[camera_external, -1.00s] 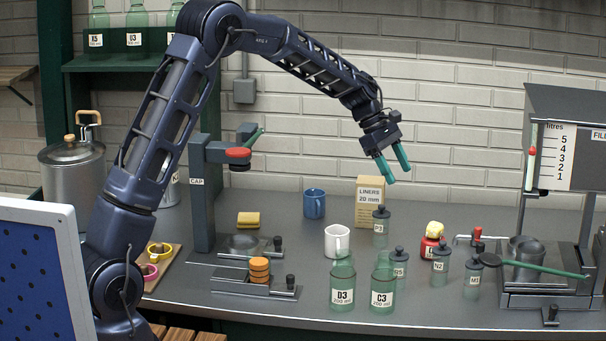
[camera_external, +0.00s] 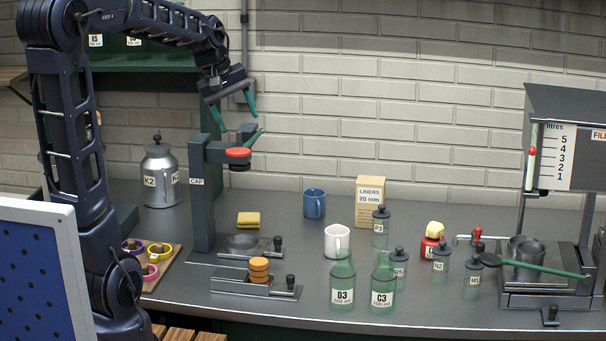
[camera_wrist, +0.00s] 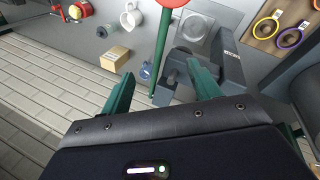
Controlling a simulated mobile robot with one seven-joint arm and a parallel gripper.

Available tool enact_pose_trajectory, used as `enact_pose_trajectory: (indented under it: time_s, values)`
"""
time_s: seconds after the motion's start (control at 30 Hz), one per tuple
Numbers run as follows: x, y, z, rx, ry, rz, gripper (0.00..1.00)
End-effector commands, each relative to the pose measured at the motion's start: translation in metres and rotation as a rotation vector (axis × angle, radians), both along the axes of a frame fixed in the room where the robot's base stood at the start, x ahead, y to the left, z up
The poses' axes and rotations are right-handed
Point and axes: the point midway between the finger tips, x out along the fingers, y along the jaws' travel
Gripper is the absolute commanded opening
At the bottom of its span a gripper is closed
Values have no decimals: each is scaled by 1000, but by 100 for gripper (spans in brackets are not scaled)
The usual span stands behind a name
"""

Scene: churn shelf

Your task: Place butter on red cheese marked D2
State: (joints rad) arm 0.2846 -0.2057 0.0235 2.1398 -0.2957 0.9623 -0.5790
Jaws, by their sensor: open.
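A red piece with a label starting with D (camera_external: 430,248) stands on the bench right of centre. Its full marking is too small to read. A yellow lump (camera_external: 435,229) rests on top of it. Both show at the top left of the wrist view, the red piece (camera_wrist: 86,9) and the yellow lump (camera_wrist: 74,12). A separate yellow block (camera_external: 248,219) lies on the bench behind the capping stand's base; I cannot tell which yellow thing is the butter. My gripper (camera_external: 235,111) is open and empty, high above the capping stand, far left of the red piece.
The capping stand (camera_external: 203,190) with its red knob and green lever is below my gripper. Mugs, a liners box (camera_external: 369,203), green bottles (camera_external: 342,284) and small grey-lidded jars surround the red piece. A filling machine (camera_external: 560,110) stands at right.

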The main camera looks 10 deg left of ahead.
Motion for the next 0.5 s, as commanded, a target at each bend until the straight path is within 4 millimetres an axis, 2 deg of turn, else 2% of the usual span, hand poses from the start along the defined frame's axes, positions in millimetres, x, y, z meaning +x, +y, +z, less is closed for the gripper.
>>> enact_pose_trajectory:
  time_s: [0.03,0.2,0.5]
  values:
    - [-13,16,3,18,-26,-17,62]
    - [-56,60,4,98,-105,-101,62]
    - [-135,125,-9,265,-217,-245,62]
